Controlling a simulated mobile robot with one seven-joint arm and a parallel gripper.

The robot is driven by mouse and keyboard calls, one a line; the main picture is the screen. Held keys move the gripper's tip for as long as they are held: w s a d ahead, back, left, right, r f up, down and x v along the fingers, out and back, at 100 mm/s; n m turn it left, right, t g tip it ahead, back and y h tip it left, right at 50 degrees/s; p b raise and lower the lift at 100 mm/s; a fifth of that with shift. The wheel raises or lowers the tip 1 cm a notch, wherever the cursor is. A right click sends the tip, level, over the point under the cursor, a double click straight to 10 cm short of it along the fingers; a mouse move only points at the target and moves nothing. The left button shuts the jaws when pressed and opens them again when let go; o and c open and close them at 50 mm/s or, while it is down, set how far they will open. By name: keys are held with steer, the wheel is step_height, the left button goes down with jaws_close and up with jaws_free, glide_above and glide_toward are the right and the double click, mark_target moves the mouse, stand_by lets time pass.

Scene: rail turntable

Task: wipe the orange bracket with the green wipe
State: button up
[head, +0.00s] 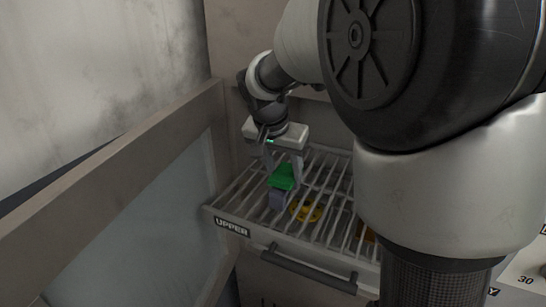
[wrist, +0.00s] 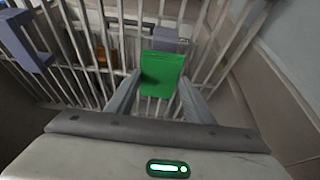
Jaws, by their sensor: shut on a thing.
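My gripper (head: 284,168) is shut on the green wipe (head: 282,178), low over the slatted rack. In the wrist view, the green wipe (wrist: 162,75) sits between the two fingers of my gripper (wrist: 160,84). An orange piece (head: 368,235) shows at the edge of my arm in the head view, mostly hidden. An orange patch (wrist: 103,55) also shows among the bars in the wrist view, left of the wipe and apart from it. I cannot tell its full shape or whether it is the bracket.
A grey-blue block (head: 278,200) is close below the wipe; contact is unclear. A yellow piece (head: 306,211) lies right of it. The rack (head: 240,208) has a label reading UPPER and a dark handle (head: 310,270) in front. A framed panel (head: 150,150) stands at the left.

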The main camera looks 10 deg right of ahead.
steer(key=shift+f+b, duration=0.55)
steer(key=shift+f, duration=0.05)
stand_by(0.5)
steer(key=shift+s, duration=0.1)
